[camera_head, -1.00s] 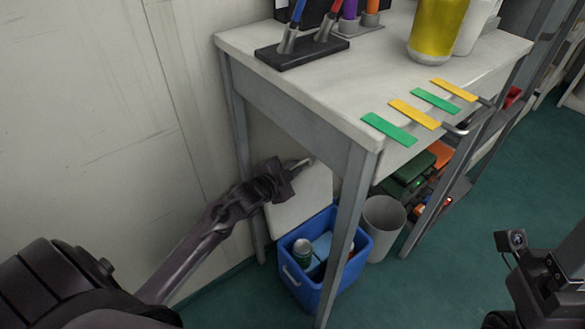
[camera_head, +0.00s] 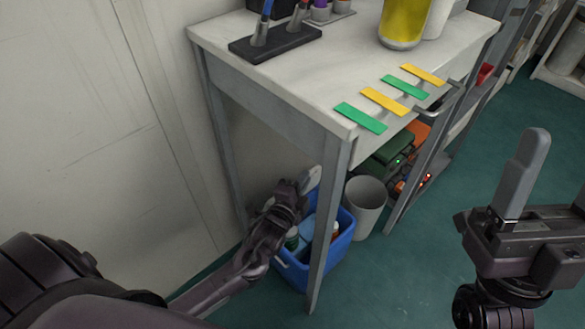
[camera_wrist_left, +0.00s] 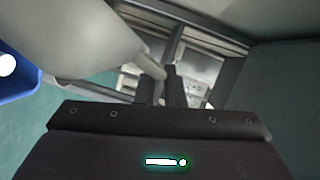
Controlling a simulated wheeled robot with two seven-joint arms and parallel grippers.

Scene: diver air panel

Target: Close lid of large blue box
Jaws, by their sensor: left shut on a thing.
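The large blue box (camera_head: 345,238) stands on the floor under the table, partly behind a table leg and my left arm. Its top is open, and a can and other items show inside. My left gripper (camera_head: 311,180) is above the box, near the table leg. A blue part of the box (camera_wrist_left: 18,82) shows at the left there. The lid is mostly hidden in the head view. My right gripper (camera_head: 552,180) is open and empty at the right.
The grey table (camera_head: 290,80) stands over the box, and its front leg (camera_head: 328,225) is close to my left gripper. A grey bin (camera_head: 366,203) stands right of the box. A wall is at the left. Green floor (camera_head: 440,255) is clear at the front right.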

